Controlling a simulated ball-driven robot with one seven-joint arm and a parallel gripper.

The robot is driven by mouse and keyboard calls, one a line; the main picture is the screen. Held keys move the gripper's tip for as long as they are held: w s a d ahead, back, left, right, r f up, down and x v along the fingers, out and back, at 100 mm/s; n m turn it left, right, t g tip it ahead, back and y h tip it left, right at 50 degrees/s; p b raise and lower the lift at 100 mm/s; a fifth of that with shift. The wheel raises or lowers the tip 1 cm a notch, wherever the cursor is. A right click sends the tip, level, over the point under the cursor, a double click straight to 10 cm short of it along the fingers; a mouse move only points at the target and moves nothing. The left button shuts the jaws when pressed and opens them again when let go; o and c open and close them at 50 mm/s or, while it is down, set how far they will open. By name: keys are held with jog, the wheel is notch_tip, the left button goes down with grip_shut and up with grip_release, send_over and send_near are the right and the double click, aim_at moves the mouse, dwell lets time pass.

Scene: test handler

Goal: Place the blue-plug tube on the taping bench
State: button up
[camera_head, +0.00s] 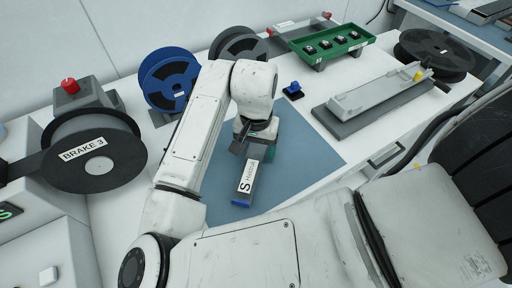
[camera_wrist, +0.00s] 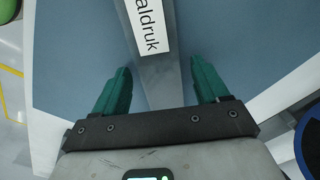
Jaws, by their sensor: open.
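A long grey tube (camera_head: 253,187) with a white label and a blue plug at its near end lies on a blue mat (camera_head: 305,150) on the white bench. My gripper (camera_head: 259,152) is low over the far part of the tube. In the wrist view, the teal fingers of my gripper (camera_wrist: 160,75) are apart, with the tube (camera_wrist: 158,82) running between them and a gap at each side. The blue plug is outside the wrist view. I cannot tell whether the fingers reach below the tube's top.
A grey fixture (camera_head: 385,93) stands at the right of the bench. A green tray (camera_head: 322,43) with small parts is at the back. The mat right of the tube is clear.

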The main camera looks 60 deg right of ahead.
aim_at(256, 152)
notch_tip(256, 152, up, 12)
jog(key=shift+p, duration=0.45)
dwell(0.4)
